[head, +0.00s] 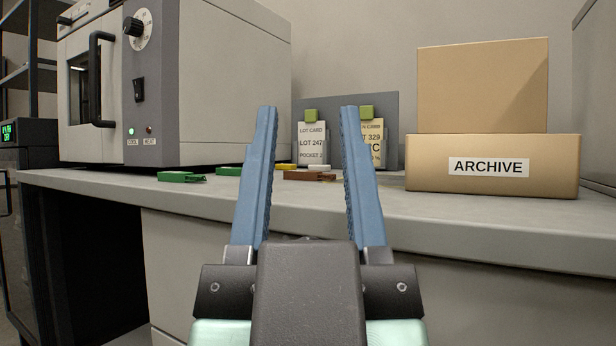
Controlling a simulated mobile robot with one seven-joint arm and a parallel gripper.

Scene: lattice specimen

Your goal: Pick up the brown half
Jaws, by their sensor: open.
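The brown half (311,176) is a small, flat brown piece lying on the grey bench top. It shows between the two blue fingers of my gripper (308,112), farther away than the fingers appear to be. My gripper is open and empty, with its fingers pointing forward toward the back of the bench. Its right finger passes in front of part of the right lot card.
Green pieces (181,177) and a yellow piece (285,167) lie nearby. A board with two lot cards (312,144) stands behind. A grey oven (165,85) is left; an ARCHIVE box (492,180) with another box (482,85) on top is right. The bench's front edge is clear.

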